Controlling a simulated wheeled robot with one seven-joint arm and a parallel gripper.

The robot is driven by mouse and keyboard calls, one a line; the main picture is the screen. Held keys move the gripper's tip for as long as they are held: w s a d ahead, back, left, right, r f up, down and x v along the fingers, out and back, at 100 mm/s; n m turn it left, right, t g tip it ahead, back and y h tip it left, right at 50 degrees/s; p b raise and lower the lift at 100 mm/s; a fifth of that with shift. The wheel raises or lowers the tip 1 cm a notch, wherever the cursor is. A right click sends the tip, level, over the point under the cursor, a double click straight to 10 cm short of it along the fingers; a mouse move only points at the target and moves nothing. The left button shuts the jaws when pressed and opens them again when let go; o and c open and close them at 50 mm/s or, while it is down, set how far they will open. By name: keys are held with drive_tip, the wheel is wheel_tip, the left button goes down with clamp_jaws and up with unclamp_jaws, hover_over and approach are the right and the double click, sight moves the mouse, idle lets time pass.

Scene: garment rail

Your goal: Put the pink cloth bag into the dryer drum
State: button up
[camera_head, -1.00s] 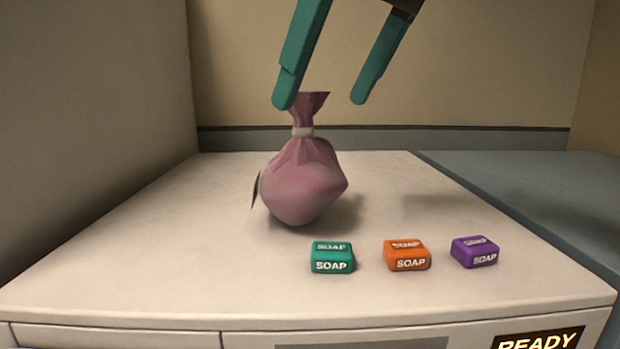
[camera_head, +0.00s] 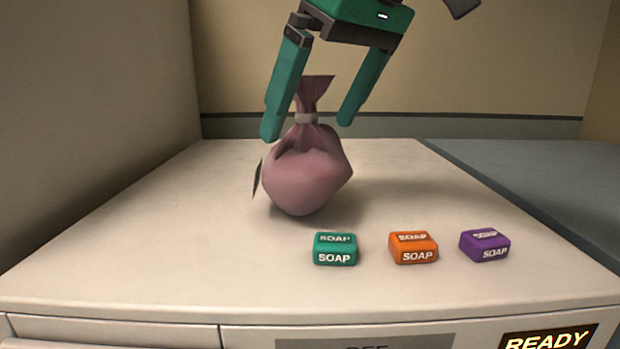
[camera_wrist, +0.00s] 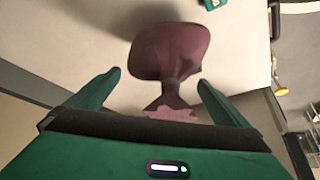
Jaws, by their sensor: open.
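The pink cloth bag (camera_head: 304,180) stands upright on top of the white machine (camera_head: 130,262), its neck gathered by a pale band and its top flared. A dark tag hangs at its left side. My gripper (camera_head: 306,130) is open above the bag, with one green finger on each side of the bag's neck and no visible grip on it. In the wrist view the bag (camera_wrist: 170,52) shows with its neck between the open fingers (camera_wrist: 160,78). The dryer drum is not visible in these frames.
Green soap (camera_head: 334,249), orange soap (camera_head: 413,247) and purple soap (camera_head: 484,245) sit in a row in front and right of the bag. A tall wall or panel (camera_head: 95,110) rises at left. A blue-grey surface (camera_head: 545,185) lies at right. A "READY" display (camera_head: 546,341) is on the machine's front.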

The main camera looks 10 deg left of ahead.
sight(304, 137)
drive_tip(key=shift+x, duration=2.25)
drive_tip(key=shift+a, duration=0.1)
